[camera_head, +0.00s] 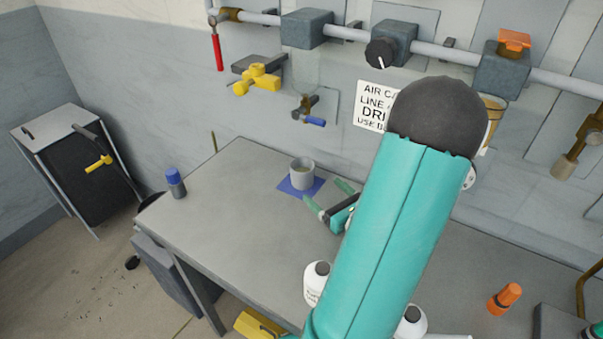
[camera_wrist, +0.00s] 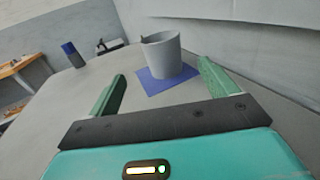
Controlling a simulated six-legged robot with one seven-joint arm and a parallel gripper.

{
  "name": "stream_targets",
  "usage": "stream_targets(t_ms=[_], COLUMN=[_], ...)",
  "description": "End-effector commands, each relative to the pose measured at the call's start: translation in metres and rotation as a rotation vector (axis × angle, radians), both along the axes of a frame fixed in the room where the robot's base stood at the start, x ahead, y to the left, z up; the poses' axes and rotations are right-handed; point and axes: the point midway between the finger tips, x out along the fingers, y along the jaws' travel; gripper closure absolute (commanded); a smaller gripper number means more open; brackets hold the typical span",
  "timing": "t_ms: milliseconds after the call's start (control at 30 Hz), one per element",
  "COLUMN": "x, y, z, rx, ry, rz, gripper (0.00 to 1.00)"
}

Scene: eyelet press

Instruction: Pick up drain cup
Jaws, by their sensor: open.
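The drain cup (camera_head: 302,174) is a light grey cup standing upright on a blue square mat (camera_head: 291,188) on the grey bench. In the wrist view the cup (camera_wrist: 162,55) stands ahead of my gripper, on the mat (camera_wrist: 150,88). My gripper (camera_wrist: 162,82) is open and empty, with its two green fingers spread apart. The cup lies beyond the fingertips, roughly between their lines, and is not held. In the head view my gripper (camera_head: 326,199) is just right of and nearer than the cup, partly hidden by my teal arm.
A blue-capped bottle (camera_head: 175,183) stands at the bench's left edge. White bottles (camera_head: 316,283) stand near the front, partly behind my arm. An orange-capped item (camera_head: 504,298) is at right. Pipework with a blue-handled valve (camera_head: 309,115) is on the wall above the cup. The bench left of the cup is clear.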

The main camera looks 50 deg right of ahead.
Motion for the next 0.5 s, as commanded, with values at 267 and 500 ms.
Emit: stream_targets(t_ms=[267, 500], x=[0.049, 0.076], y=[-0.012, -0.022], z=[0.001, 0.001], rx=[-0.001, -0.001], ry=[-0.002, 0.0], rz=[0.006, 0.005], gripper=[0.15, 0.15])
